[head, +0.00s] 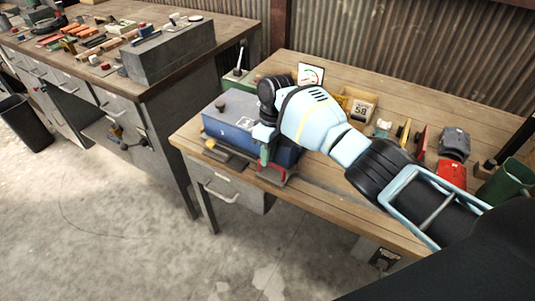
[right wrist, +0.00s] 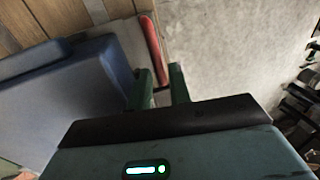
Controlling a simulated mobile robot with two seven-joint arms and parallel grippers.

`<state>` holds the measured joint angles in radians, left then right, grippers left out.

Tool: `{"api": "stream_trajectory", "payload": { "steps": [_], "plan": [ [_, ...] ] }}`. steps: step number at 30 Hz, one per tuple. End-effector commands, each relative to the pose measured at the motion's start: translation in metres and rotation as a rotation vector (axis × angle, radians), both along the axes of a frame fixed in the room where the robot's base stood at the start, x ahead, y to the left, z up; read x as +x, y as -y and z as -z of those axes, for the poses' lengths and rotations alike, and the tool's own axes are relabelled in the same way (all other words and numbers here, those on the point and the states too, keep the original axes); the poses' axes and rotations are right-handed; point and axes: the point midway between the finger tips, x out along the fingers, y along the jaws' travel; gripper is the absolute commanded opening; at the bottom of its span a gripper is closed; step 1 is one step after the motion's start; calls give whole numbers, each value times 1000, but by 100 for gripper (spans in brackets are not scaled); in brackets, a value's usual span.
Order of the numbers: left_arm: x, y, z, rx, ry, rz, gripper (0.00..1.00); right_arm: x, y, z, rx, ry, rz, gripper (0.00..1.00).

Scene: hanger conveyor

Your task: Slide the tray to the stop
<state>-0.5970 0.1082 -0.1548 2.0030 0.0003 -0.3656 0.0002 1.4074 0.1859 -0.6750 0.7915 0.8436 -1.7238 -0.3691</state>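A blue box-like body (head: 240,124), which may be the tray, sits at the left end of the right-hand wooden bench. It also fills the left of the right wrist view (right wrist: 65,110). A red bar (head: 272,174) is at its front right corner; the bar shows in the right wrist view (right wrist: 152,50) just beyond my fingertips. My right gripper (head: 265,153) points down beside the blue body's front. In the right wrist view its green fingers (right wrist: 161,80) stand apart, with the bar's near end at the gap. Contact is unclear. I cannot pick out a stop. My left gripper is out of view.
A red box (head: 452,174) and a green bin (head: 505,181) are at the right. Another bench (head: 160,84) with tools stands left. The floor between is clear.

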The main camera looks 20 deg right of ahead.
Motion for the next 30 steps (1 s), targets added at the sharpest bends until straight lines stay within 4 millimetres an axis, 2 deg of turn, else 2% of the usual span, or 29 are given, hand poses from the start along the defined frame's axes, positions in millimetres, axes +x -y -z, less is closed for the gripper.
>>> {"api": "stream_trajectory", "payload": {
  "steps": [9, 15, 30],
  "plan": [
    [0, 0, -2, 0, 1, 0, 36, 8, 6, -47, 2, 7, -1, 20],
    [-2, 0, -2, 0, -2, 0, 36, 11, 9, -69, 2, 5, -1, 20],
    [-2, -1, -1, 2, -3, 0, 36, 11, 9, -75, 1, 3, -1, 20]
  ]
}}
